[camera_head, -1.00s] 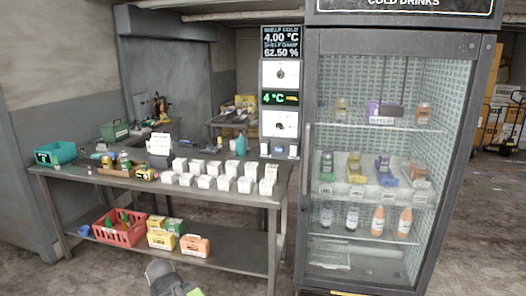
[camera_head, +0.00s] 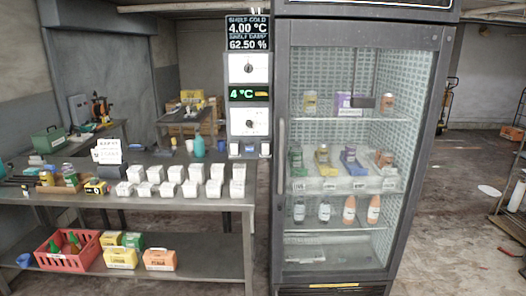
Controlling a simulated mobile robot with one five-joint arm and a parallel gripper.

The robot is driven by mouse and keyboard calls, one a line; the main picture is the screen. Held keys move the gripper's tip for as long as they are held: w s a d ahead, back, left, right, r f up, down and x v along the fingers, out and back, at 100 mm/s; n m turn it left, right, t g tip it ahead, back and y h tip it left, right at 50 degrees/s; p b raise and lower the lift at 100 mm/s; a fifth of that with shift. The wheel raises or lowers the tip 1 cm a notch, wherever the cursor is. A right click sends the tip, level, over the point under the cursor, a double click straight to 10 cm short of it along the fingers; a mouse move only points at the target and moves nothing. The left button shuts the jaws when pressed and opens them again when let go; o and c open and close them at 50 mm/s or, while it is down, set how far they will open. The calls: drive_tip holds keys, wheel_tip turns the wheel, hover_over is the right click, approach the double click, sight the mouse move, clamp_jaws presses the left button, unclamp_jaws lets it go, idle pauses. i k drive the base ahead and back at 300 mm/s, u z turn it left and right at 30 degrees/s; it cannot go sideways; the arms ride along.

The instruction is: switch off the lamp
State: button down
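No lamp can be made out for certain in the view. A control panel with two white dial plates stands between the table and the fridge, an upper dial (camera_head: 248,68) and a lower dial (camera_head: 249,121). A green readout (camera_head: 248,94) between them shows 4 °C. Small pale and blue pieces (camera_head: 249,149) sit below the lower dial; I cannot tell whether any is a switch. A black display (camera_head: 247,33) above reads 4.00 °C and 62.50 %. My gripper is not in view.
A glass-door drinks fridge (camera_head: 283,215) stands right of the panel, its door shut. Open floor (camera_head: 450,210) lies right of the fridge.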

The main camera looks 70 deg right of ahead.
sight(265, 147)
drive_tip(key=z, duration=0.35)
drive_tip(key=i, duration=0.95)
drive_tip(key=z, duration=0.5)
